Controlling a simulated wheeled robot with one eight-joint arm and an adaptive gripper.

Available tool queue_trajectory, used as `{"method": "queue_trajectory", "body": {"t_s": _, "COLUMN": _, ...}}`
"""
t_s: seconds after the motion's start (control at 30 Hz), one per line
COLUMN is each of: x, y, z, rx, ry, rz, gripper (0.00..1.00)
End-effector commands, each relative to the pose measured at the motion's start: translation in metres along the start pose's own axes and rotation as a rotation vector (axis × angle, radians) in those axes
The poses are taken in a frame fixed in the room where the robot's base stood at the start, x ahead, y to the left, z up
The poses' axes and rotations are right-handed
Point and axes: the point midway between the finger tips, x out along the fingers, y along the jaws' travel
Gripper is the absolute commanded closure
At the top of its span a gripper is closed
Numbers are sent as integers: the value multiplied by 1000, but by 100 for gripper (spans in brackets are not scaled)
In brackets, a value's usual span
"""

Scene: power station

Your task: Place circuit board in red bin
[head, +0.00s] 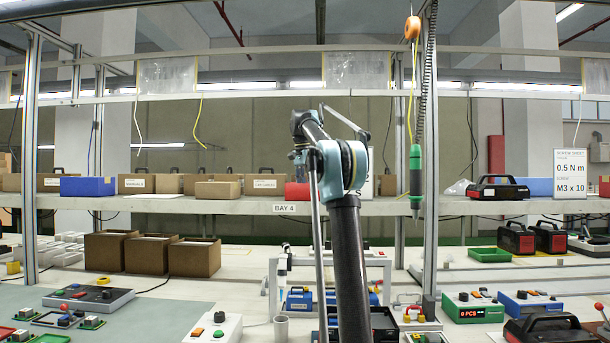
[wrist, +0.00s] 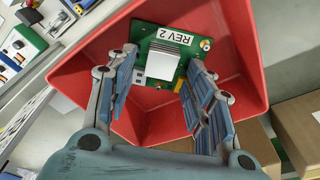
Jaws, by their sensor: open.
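The green circuit board (wrist: 190,38), with a white "REV 2" label and a silver heatsink, shows inside the red bin (wrist: 262,45) in the wrist view. The board lies near the bin's upper wall, within its walls; I cannot tell whether it lies flat on the floor. My gripper (wrist: 161,58) is open over the bin, its blue-padded fingers apart on either side of the board's lower part. In the head view the red bin (head: 297,192) sits on the shelf, mostly hidden behind my arm.
Cardboard boxes (wrist: 300,125) stand close beside the bin. The shelf (head: 235,207) also holds a blue bin (head: 88,186) and several brown boxes. A green-handled tool (head: 415,170) hangs to the right of my arm. Open boxes and devices crowd the bench below.

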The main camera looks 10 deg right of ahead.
Motion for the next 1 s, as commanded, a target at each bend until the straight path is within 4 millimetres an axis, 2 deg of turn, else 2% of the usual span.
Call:
{"method": "queue_trajectory", "body": {"t_s": 0.3, "x": -44, "y": 0, "z": 0, "rx": -1, "ry": 0, "rz": 0, "gripper": 52}}
{"method": "queue_trajectory", "body": {"t_s": 0.6, "x": -78, "y": -1, "z": 1, "rx": -2, "ry": 0, "rz": 0, "gripper": 52}}
{"method": "queue_trajectory", "body": {"t_s": 1.0, "x": -103, "y": -2, "z": 0, "rx": -2, "ry": 0, "rz": 0, "gripper": 52}}
